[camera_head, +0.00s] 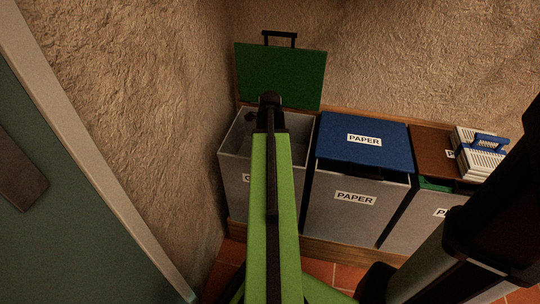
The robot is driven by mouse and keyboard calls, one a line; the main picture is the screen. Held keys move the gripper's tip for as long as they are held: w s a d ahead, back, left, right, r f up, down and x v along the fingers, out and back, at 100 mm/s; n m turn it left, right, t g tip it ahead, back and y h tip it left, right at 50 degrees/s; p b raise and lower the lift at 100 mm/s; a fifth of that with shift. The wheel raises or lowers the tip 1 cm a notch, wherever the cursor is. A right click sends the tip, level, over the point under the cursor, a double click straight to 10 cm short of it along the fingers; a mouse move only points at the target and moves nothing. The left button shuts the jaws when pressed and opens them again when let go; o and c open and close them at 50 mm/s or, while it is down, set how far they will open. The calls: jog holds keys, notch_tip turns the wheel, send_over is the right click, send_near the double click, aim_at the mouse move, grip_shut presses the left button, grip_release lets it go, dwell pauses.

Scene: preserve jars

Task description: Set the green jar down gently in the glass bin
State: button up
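The leftmost grey bin (237,168) stands against the wall with its green lid (282,76) raised and leaning back. Its front label is mostly covered by my arm; only a first letter like "G" shows. My green arm reaches forward over this bin, and its dark end is above the opening. A small dark shape inside the opening, left of the arm, may be part of my gripper; the fingers cannot be made out. The green jar is not visible; the arm or bin walls may hide it.
To the right stands a grey PAPER bin (340,212) with a closed blue lid (361,141). Beyond it is a bin with a brown lid (431,144), something green under its edge, and a pale slatted stack with a blue item on top. A rough wall closes the left and back.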

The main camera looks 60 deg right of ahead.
jog(key=shift+f, duration=0.15)
jog(key=o, duration=1.7)
jog(key=shift+c, duration=0.2)
notch_tip(320, 180, up, 18)
jog(key=p, duration=1.7)
jog(key=shift+f, duration=0.25)
